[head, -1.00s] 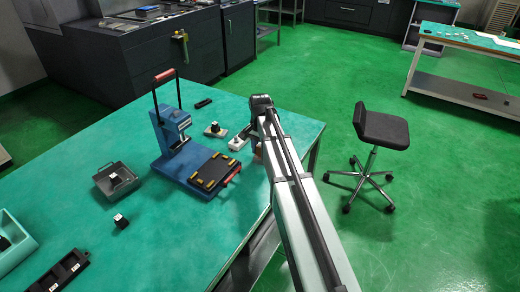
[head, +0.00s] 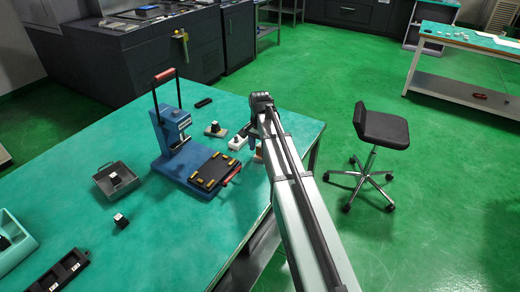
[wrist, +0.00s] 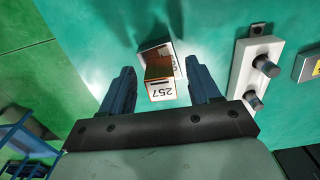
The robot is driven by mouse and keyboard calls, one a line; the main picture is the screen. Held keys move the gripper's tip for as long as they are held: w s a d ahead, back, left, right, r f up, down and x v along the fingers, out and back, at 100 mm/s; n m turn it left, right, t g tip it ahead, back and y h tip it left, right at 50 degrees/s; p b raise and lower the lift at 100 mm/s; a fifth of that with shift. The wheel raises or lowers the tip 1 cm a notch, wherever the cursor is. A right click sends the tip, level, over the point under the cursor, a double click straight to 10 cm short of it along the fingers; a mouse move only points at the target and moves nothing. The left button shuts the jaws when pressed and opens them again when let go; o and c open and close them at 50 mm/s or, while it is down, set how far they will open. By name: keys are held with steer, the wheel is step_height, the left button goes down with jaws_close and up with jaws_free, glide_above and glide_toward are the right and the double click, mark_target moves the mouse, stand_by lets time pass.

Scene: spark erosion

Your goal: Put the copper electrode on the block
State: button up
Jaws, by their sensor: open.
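In the wrist view, a small block-shaped piece with copper-coloured faces and a white end marked 257 (wrist: 160,80) is between the two fingers of my gripper (wrist: 159,72); I take it for the copper electrode. The fingers are open, with a gap on each side of it. A white block with two dark round pegs (wrist: 252,70) lies to the right, apart from my gripper. In the head view this white block (head: 236,143) is on the green table, left of my wrist. My arm hides most of the electrode there. I cannot tell which block the task means.
A blue press with a black plate (head: 212,170) stands left of my arm on the table. A small base with a black top (head: 215,129) is behind it. A grey tray (head: 116,180), a black cube (head: 121,221) and a black rack (head: 62,272) lie farther left.

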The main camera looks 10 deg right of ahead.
mark_target(260, 146)
step_height(260, 146, up, 11)
steer(key=shift+r, duration=0.2)
stand_by(0.3)
steer(key=shift+d+f, duration=0.1)
steer(key=s+d+f+g+h, duration=0.1)
steer(key=s+d+f+h, duration=0.1)
steer(key=s+d+f, duration=0.9)
steer(key=s+d+f+g+h, duration=0.1)
steer(key=s+d+f, duration=0.5)
steer(key=d+f, duration=0.5)
steer(key=s+a+f+n+g+y, duration=0.1)
steer(key=s+a+f+n, duration=0.1)
steer(key=s+a+f, duration=0.65)
steer(key=s+a+f+n+g+y, duration=0.1)
steer(key=s+a+f+n, duration=0.35)
steer(key=f, duration=0.75)
steer(key=s+a+f+g, duration=0.1)
steer(key=s+a+f, duration=0.2)
steer(key=s, duration=0.4)
steer(key=s+a+f+n, duration=0.1)
steer(key=s+a+f, duration=0.2)
steer(key=s, duration=0.3)
steer(key=s+a+f+n+g+y, duration=0.1)
steer(key=s+a+f, duration=0.3)
steer(key=s, duration=0.3)
steer(key=shift+s+a+g, duration=0.3)
steer(key=shift+s+a, duration=0.05)
steer(key=shift+a, duration=0.45)
